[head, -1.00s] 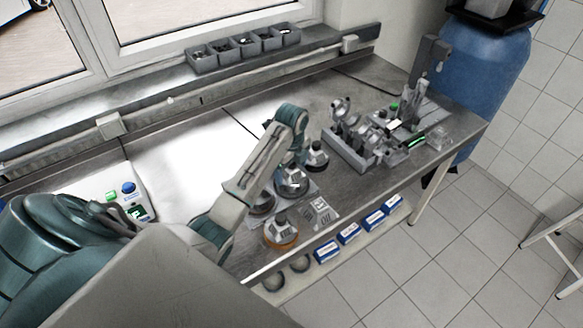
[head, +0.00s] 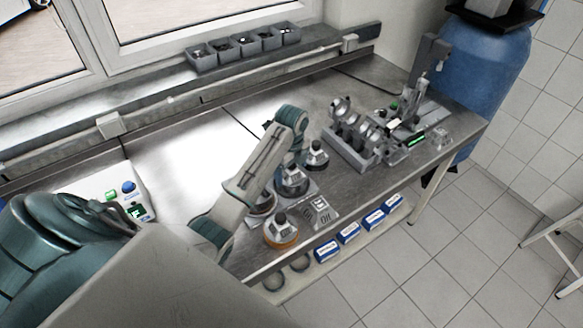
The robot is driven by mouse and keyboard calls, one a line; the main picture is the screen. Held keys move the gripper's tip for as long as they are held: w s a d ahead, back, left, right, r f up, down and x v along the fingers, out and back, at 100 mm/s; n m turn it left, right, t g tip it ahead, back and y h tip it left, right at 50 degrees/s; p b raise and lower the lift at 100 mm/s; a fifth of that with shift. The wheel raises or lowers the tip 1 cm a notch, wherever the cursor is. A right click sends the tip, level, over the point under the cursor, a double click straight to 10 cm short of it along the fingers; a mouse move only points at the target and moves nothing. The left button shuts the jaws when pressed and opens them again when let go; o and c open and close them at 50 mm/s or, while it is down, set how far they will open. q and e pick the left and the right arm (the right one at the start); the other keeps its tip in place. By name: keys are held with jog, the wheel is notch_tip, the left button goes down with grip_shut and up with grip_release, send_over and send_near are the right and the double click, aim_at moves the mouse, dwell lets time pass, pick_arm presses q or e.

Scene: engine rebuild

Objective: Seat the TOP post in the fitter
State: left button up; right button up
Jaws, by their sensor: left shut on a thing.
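My left arm reaches over the bench and bends down, so its gripper (head: 291,164) is low among several dark, silver-topped containers. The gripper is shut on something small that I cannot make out. The arm and the container (head: 292,186) below it hide the fingertips. A device with a green-lit display (head: 416,139), possibly the fitter, stands at the right end of the bench. I cannot pick out the TOP post by its marking. My right gripper is not in view.
A grey rack (head: 352,150) with round metal parts stands left of the device. An orange-based container (head: 281,236) and an "Oil" plate (head: 322,212) are near the front edge. Grey bins (head: 243,47) line the sill. The bench's middle (head: 185,160) is clear.

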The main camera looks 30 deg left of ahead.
pick_arm(q)
jog(key=shift+f, duration=0.25)
dwell(0.6)
jog(key=o, duration=1)
jog(key=shift+d+r, duration=0.1)
